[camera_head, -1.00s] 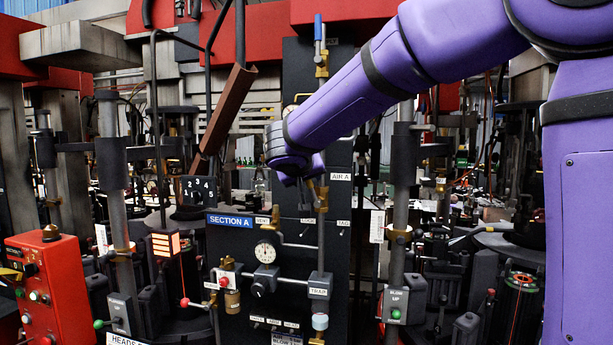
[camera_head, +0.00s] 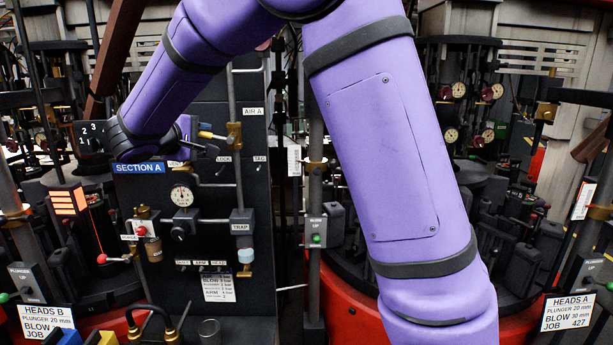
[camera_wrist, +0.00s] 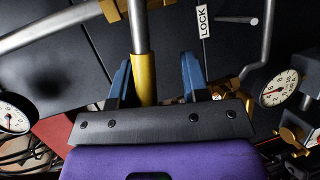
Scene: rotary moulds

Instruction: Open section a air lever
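The section A air lever shows in the wrist view as a grey metal bar with a yellow sleeve (camera_wrist: 144,78). A short part of it (camera_head: 208,134) shows in the head view, at the left of the brass valve (camera_head: 235,134) under the AIR A label (camera_head: 253,111). My gripper (camera_wrist: 155,64) has its two blue fingers apart, one on each side of the yellow sleeve. The sleeve is nearer the left finger; I see a clear gap to the right finger. In the head view my gripper (camera_head: 187,138) is at the lever, partly hidden by my wrist.
The dark SECTION A panel (camera_head: 262,190) carries a gauge (camera_head: 181,195), a TRAP block (camera_head: 241,222) and thin pipes. A LOCK label (camera_wrist: 203,22) and a gauge (camera_wrist: 279,88) are close to the right of the fingers. Hoses (camera_head: 155,312) stand low in front.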

